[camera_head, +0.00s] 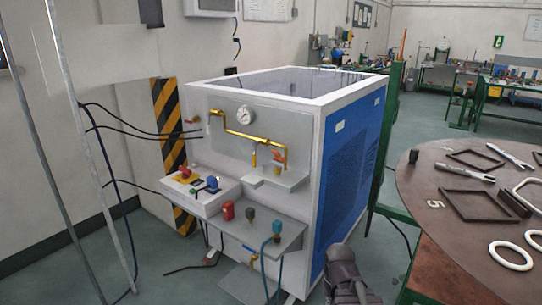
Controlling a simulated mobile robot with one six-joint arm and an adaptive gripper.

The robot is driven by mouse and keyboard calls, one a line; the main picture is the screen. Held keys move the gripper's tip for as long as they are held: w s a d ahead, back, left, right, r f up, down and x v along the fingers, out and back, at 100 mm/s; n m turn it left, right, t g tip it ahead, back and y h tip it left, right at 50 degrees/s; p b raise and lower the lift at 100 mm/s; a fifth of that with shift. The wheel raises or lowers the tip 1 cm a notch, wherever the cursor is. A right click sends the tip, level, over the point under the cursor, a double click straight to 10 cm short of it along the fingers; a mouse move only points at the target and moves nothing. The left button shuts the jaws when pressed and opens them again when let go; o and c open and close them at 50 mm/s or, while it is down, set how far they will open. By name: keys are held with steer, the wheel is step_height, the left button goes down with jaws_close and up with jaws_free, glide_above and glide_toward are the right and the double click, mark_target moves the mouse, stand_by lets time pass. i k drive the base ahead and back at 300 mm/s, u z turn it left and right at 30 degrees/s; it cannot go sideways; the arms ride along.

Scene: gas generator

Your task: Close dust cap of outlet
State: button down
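The gas generator (218,168) is a grey cabinet with a white frame and blue side panels. Its front ledge (262,229) carries a red fitting (228,210), a dark fitting (250,214) and a teal fitting (277,227) with a hose. A small yellow valve-like part (250,249) is below the ledge. I cannot tell which of these is the outlet, or whether its dust cap is open. My dark gripper (346,272) shows at the bottom edge, right of the ledge and in front of the blue side. Its fingertips are not distinguishable, and no held thing shows.
A round brown table (462,240) with black frames, white rings and tools stands at the right. A green post (394,120) stands behind it. Metal poles and black cables are at the left. A control box (200,196) sits above the ledge. Open floor lies around the cabinet.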

mark_target(280, 156)
steer(key=u, duration=0.05)
steer(key=k, duration=1.3)
steer(key=z, duration=0.35)
steer(key=i, duration=1.75)
steer(key=u, duration=0.35)
